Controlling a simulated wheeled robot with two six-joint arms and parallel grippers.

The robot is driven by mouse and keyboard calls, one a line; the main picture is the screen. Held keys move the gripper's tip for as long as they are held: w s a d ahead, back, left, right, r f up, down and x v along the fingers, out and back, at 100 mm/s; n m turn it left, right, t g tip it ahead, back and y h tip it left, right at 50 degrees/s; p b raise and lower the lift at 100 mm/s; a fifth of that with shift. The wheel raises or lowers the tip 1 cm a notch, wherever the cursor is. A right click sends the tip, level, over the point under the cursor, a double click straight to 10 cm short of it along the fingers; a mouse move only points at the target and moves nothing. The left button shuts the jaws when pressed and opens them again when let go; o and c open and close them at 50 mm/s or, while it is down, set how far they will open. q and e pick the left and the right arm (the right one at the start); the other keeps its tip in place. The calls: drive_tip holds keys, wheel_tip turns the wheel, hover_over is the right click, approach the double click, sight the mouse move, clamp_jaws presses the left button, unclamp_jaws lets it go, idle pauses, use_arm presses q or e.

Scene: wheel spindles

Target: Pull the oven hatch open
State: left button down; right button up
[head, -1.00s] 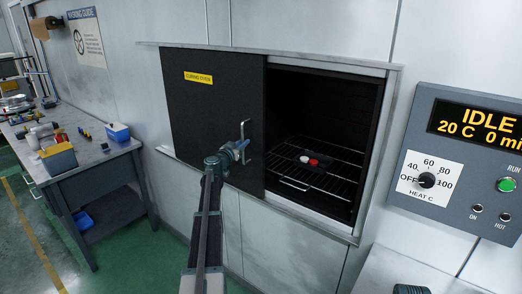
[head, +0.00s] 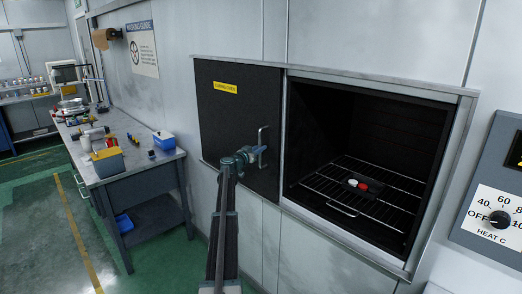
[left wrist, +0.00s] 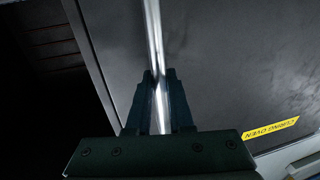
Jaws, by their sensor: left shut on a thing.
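The oven hatch (head: 222,125) is a dark sliding panel with a yellow label. It stands to the left of the oven opening (head: 365,150), which is wide open. An upright metal bar handle (head: 261,137) is near the hatch's right edge. My left gripper (head: 257,153) is shut on this handle. In the left wrist view, the handle (left wrist: 153,35) runs between the fingers of the left gripper (left wrist: 159,85), with the hatch (left wrist: 220,60) behind. The right gripper is not in view.
Inside the oven, a wire rack (head: 345,205) carries a small dark piece with red and white parts (head: 358,184). A control panel (head: 495,195) is at the right. A workbench (head: 130,165) with tools and bins stands at the left.

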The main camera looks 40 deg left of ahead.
use_arm(q)
drive_tip(key=shift+a, duration=0.3)
drive_tip(key=c, duration=0.8)
unclamp_jaws()
drive_tip(key=shift+a, duration=0.1)
drive_tip(key=shift+s, duration=0.1)
drive_tip(key=s+d, duration=0.2)
drive_tip(key=s, duration=1.1)
drive_tip(key=shift+s+d, duration=0.2)
